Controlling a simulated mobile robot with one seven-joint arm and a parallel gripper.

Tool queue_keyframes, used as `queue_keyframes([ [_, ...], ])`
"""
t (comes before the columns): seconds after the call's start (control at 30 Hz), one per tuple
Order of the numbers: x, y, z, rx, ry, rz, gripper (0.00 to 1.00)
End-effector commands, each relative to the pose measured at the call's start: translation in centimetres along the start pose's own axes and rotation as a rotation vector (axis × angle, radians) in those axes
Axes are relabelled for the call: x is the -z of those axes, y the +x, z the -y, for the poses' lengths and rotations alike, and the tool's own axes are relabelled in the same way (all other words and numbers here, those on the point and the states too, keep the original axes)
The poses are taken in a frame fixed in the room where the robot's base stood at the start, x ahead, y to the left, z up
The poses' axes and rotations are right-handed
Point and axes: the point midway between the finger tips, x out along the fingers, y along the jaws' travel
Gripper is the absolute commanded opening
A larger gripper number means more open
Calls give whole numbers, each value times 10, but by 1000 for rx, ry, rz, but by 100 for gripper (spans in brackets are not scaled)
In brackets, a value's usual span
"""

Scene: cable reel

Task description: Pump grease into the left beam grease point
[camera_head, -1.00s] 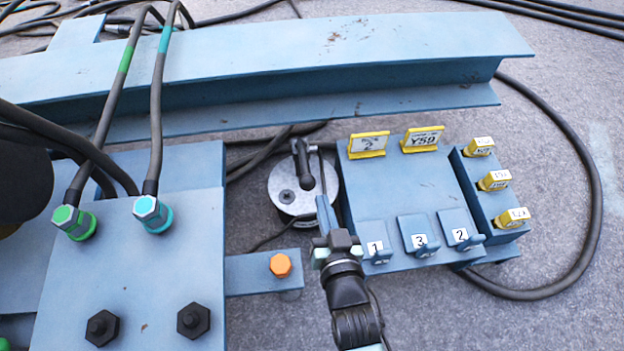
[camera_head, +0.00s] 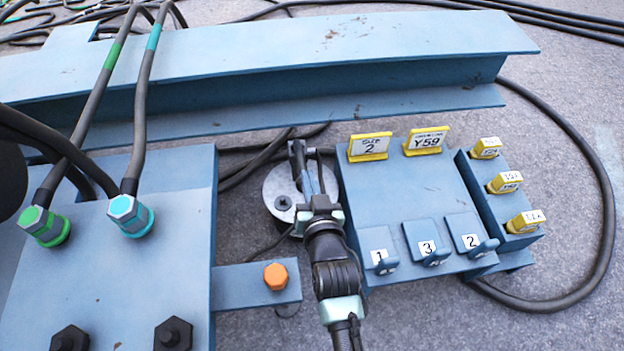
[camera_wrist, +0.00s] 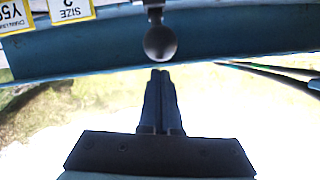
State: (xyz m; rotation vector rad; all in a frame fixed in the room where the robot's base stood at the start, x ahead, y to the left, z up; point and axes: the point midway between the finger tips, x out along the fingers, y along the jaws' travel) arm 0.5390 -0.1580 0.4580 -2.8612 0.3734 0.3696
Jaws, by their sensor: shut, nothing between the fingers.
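A grey round unit (camera_head: 277,190) with an upright black lever (camera_head: 298,152) stands between the left blue block and the numbered panel. It looks like the grease pump. In the wrist view a dark ball knob (camera_wrist: 160,42) hangs on a short stem, just beyond my gripper's tips (camera_wrist: 160,73), with a small gap in the picture. My gripper (camera_head: 308,165) is shut and empty, its fingers beside the lever in the head view; I cannot tell whether they touch. Its wrist hides part of the round unit. I cannot tell which fitting is the left beam grease point.
A blue panel (camera_head: 400,195) carries yellow tags and blocks marked 1, 3 and 2. An orange cap (camera_head: 276,276) sits on a blue tab. A long blue beam (camera_head: 270,60) crosses behind. Hoses with green (camera_head: 45,226) and cyan (camera_head: 132,216) fittings enter the left block.

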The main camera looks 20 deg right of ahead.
Motion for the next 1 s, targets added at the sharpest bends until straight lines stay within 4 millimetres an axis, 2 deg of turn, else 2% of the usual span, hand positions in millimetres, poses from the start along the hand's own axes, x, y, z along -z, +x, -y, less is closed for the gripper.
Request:
queue_keyframes([
  [0.47,-4,0,0,0,-1,0,0],
  [0.67,-15,-1,-2,0,-2,1,0],
  [0.87,-35,-2,-7,-2,-2,4,0],
  [1.0,-62,1,-12,-1,0,5,0],
])
